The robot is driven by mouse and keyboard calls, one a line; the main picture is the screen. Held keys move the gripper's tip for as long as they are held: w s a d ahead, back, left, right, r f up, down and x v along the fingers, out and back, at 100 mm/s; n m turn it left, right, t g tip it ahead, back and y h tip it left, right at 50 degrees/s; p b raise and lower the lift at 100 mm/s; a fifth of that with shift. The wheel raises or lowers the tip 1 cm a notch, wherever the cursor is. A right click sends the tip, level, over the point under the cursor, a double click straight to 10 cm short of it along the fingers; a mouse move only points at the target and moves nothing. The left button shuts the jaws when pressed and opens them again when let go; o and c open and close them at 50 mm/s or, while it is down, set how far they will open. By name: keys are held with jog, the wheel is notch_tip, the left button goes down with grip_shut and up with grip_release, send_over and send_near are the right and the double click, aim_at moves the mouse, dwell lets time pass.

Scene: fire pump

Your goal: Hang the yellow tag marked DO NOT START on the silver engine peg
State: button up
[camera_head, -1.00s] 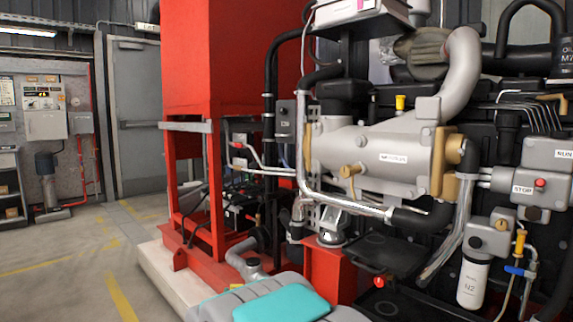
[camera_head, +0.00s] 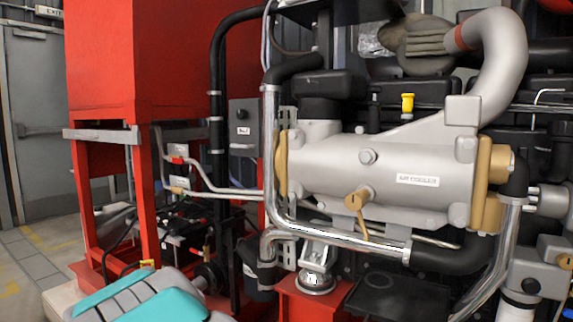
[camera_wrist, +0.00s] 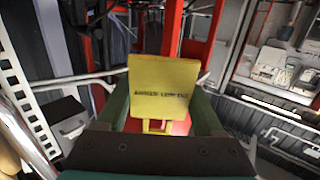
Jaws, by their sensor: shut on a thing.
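The yellow tag (camera_wrist: 160,80) stands upright between the dark green fingers of my gripper (camera_wrist: 160,118) in the wrist view. Its face has one line of dark lettering, too blurred to read, and a slotted yellow part shows below it. My gripper is shut on this tag. In the head view my grey and teal arm fills the bottom left, and a small yellow bit (camera_head: 148,263) shows just beyond it; I cannot tell if that is the tag. The engine (camera_head: 380,178) is to the right of my arm. I cannot pick out the silver peg with certainty.
A red frame (camera_head: 140,190) stands left of the engine. Chrome pipes (camera_head: 268,150) and black hoses (camera_head: 450,255) run across the engine's front. A brass lever (camera_head: 357,202) and a yellow cap (camera_head: 407,103) stick out. Open floor (camera_head: 40,245) lies at the far left.

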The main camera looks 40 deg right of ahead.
jog(key=s+d+r+m+g+h+p, duration=0.1)
jog(key=d+r, duration=0.9)
jog(key=r, duration=0.3)
jog(key=d+r+m+g, duration=0.1)
jog(key=d+r, duration=0.9)
jog(key=r, duration=0.3)
jog(key=s+d+r+m+g+h+p, duration=0.1)
jog(key=s+d+r+m+g+h, duration=0.3)
jog(key=s+r, duration=0.7)
jog(key=m+g+p, duration=0.2)
jog(key=g+p, duration=0.1)
send_near(314, 106)
jog(key=shift+w+x, duration=0.2)
jog(key=shift+x, duration=2.55)
jog(key=shift+w+d+f, duration=0.25)
jog(key=shift+d+f, duration=0.05)
jog(key=shift+d, duration=0.15)
jog(key=o, duration=1.3)
jog(key=shift+o, duration=0.2)
jog(key=shift+d, duration=0.1)
